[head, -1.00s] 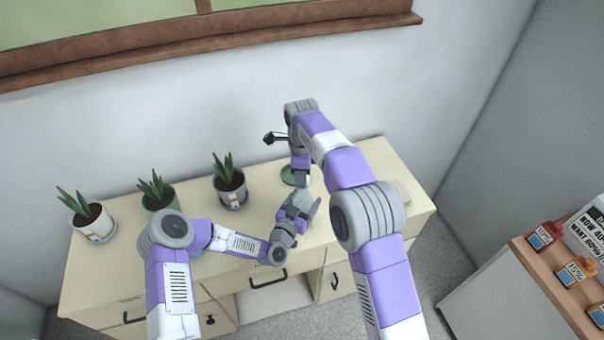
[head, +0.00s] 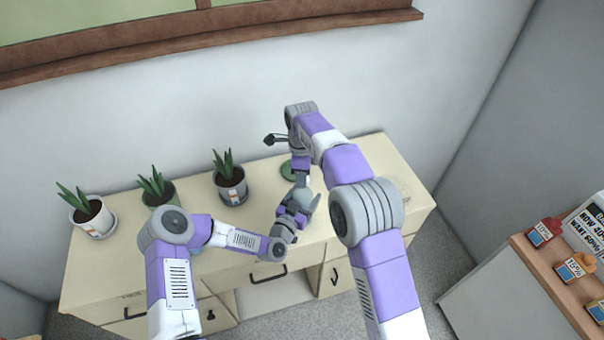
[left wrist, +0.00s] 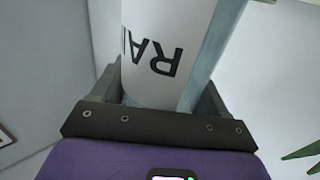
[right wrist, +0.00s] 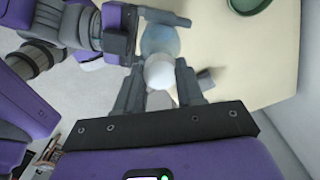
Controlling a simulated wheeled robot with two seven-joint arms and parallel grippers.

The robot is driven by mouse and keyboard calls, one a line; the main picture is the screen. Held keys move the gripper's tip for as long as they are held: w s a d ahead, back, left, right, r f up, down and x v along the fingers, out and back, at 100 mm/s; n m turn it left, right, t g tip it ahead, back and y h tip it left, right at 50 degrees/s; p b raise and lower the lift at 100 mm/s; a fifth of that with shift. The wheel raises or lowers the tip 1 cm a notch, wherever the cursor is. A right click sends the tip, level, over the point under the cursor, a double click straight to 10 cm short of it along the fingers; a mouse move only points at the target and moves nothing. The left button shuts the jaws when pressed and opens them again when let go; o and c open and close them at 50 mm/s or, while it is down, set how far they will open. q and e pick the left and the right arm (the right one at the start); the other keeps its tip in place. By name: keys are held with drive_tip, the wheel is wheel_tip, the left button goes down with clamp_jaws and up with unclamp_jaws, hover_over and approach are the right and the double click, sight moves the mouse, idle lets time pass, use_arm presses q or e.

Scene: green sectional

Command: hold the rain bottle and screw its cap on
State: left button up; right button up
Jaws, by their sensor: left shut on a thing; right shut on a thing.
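The rain bottle is pale blue and white with black lettering, partly "RAI" in the left wrist view (left wrist: 160,50). My left gripper (head: 303,204) is shut on it above the front of the cabinet top. The bottle's blue body also shows in the right wrist view (right wrist: 160,38). A round white cap (right wrist: 160,72) sits between the fingers of my right gripper (right wrist: 160,80), which is shut on it. The cap is right at the bottle's end; I cannot tell whether they touch. In the head view my right gripper (head: 301,181) hides the cap.
The cream cabinet (head: 330,240) stands against the wall. Three potted plants stand on its left half, the nearest one (head: 231,187) left of my grippers. A green dish (head: 287,170) lies behind my right gripper. Its right end is clear. A shelf with small boxes (head: 545,232) stands far right.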

drive_tip(key=shift+f, duration=0.45)
use_arm(q)
clamp_jaws()
use_arm(e)
drive_tip(key=m, duration=0.6)
drive_tip(key=shift+f+m, duration=0.1)
drive_tip(key=shift+m, duration=0.3)
drive_tip(key=m, duration=0.6)
drive_tip(key=shift+w+d, duration=0.1)
drive_tip(key=o, duration=1)
drive_tip(key=shift+r, duration=2.3)
